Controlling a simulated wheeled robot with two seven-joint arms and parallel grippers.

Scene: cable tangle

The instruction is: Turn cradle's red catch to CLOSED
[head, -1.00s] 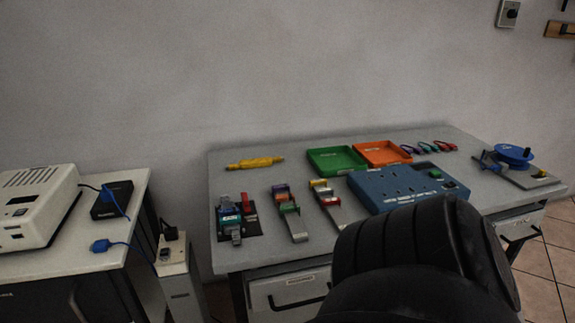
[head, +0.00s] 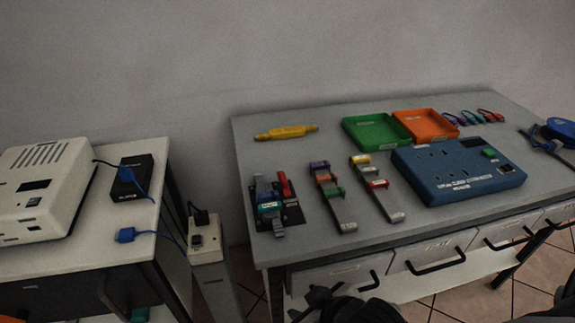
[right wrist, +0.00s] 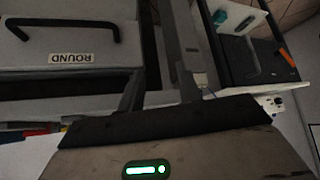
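The cradle (head: 291,214) sits on a dark base at the near left of the grey table. Its red catch (head: 284,184) stands at its right side, pointing away towards the wall; I cannot read any CLOSED mark at this size. A grey and blue piece with a teal label (head: 268,207) lies in the cradle left of the catch. My right gripper (head: 318,298) is low in front of the table's front edge, apart from the cradle. In the right wrist view its two fingers (right wrist: 158,92) are apart with nothing between them. My left gripper is not in view.
Two clip strips (head: 344,212) (head: 388,200) lie right of the cradle, then a blue panel box (head: 455,190). Green (head: 376,144) and orange (head: 426,137) trays and a yellow tool (head: 286,132) lie behind. Drawer handles (head: 436,262) stick out below the table edge.

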